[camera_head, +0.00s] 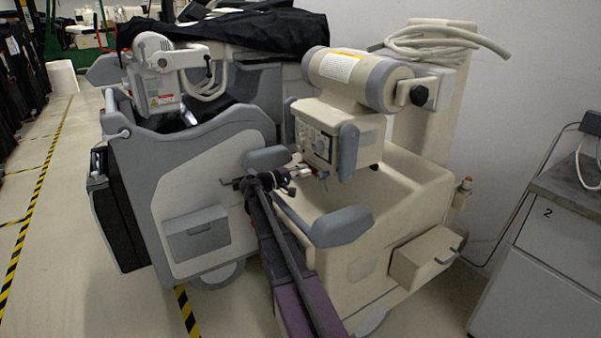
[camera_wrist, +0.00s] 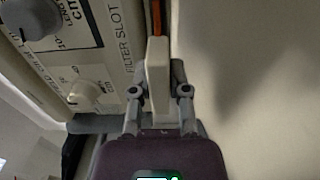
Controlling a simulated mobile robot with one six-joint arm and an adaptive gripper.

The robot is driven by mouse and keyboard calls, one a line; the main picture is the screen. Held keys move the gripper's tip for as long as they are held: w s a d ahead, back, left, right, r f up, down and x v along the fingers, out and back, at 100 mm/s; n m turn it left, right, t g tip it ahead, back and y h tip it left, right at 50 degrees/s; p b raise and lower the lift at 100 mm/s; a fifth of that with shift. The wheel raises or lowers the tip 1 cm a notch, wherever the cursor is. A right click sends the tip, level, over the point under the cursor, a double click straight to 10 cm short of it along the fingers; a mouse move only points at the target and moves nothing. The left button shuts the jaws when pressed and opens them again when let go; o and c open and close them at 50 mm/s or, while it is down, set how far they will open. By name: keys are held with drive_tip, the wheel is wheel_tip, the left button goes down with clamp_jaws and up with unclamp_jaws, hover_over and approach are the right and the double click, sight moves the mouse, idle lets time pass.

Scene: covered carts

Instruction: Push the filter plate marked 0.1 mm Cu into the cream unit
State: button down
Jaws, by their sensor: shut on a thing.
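The cream unit (camera_head: 385,135) stands right of centre in the head view, its control head (camera_head: 322,118) hanging under a horizontal cylinder. In the wrist view its panel (camera_wrist: 110,25) fills the left side, with a strip lettered FILTER SLOT. My gripper (camera_wrist: 160,88) is shut on a pale handle (camera_wrist: 158,60) of the filter plate. A thin copper-orange strip of the plate (camera_wrist: 156,16) shows beyond the handle, alongside the panel edge. No 0.1 mm Cu mark is readable. How far the plate sits in the slot cannot be told. In the head view my gripper (camera_head: 300,174) is at the control head's lower left.
A grey cart unit (camera_head: 200,150) stands close on the left, partly under a black cover (camera_head: 235,30). The cream cart's grey handle (camera_head: 340,226) is near my arm. Knobs (camera_wrist: 84,94) protrude from the panel.

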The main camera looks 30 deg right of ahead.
drive_tip(key=shift+d, duration=0.5)
drive_tip(key=c, duration=0.5)
unclamp_jaws()
drive_tip(key=shift+c, duration=0.2)
drive_tip(key=shift+a, duration=0.1)
drive_tip(key=a, duration=1.1)
drive_tip(key=shift+s+a, duration=0.25)
drive_tip(key=shift+a, duration=0.15)
drive_tip(key=shift+r, duration=0.1)
